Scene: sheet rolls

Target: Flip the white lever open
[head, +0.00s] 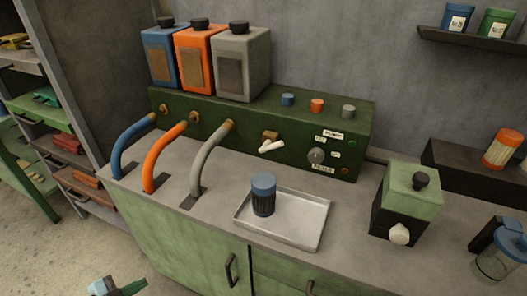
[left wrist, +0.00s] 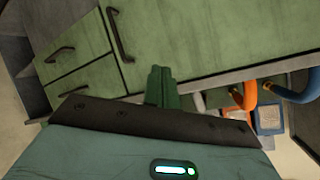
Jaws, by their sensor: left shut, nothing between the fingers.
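The white lever (head: 271,146) sits on the front face of the long green pump box (head: 300,140), beside a brass fitting (head: 270,135). It lies tilted, close to horizontal. My left gripper (head: 137,286) shows only in part at the bottom left edge of the head view, low in front of the cabinet and well away from the lever. In the left wrist view its fingers (left wrist: 160,84) are together and empty, with the cabinet front behind them. The lever is not visible in the left wrist view. My right gripper is not in view.
Blue, orange and grey hoses (head: 163,156) curve from the box to the counter, left of the lever. A metal tray (head: 295,222) with a blue-capped jar (head: 263,194) stands in front. A green-and-black device (head: 408,200) stands right. Cabinet handles (head: 231,270) stick out below.

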